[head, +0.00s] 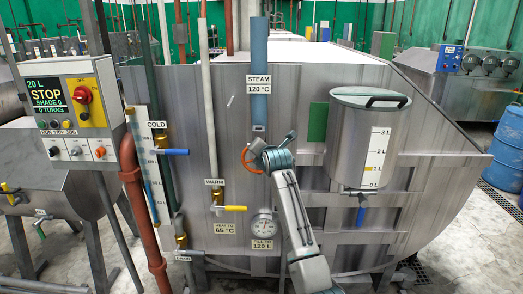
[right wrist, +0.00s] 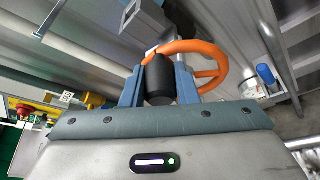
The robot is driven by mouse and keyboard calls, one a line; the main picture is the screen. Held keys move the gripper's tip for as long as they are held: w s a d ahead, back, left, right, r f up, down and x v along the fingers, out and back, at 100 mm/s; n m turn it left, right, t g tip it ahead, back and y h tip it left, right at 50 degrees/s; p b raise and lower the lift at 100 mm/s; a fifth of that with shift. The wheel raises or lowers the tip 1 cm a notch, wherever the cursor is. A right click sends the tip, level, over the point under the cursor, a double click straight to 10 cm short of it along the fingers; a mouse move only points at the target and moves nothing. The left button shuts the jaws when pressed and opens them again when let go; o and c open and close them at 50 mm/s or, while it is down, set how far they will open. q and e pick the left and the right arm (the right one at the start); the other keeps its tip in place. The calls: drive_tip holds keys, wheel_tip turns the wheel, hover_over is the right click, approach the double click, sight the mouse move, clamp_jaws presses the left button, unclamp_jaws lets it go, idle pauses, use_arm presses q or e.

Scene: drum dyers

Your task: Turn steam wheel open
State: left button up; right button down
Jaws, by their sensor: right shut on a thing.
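The orange steam wheel (head: 247,160) is on the blue steam pipe (head: 259,105), under the sign reading STEAM 120 °C (head: 259,84). In the head view my right gripper (head: 259,149) is at the wheel and hides much of it. A black part (right wrist: 157,82) sits between the fingers. My left gripper is in neither view.
The panel (head: 74,95) at left reads STOP, SHADE 0, 0 TURNS. Blue COLD (head: 175,152) and yellow WARM (head: 235,208) handles jut out left of my arm. A round gauge (head: 264,223) is below, and a lidded measuring tank (head: 352,140) stands close at right.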

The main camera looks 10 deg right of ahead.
drive_tip(key=c, duration=1.4)
unclamp_jaws()
drive_tip(key=shift+c, duration=0.2)
drive_tip(key=o, duration=0.3)
drive_tip(key=shift+a, duration=0.15)
drive_tip(key=shift+s, duration=0.35)
drive_tip(key=b+v, duration=0.4)
drive_tip(key=v, duration=0.6)
drive_tip(key=shift+r, duration=0.1)
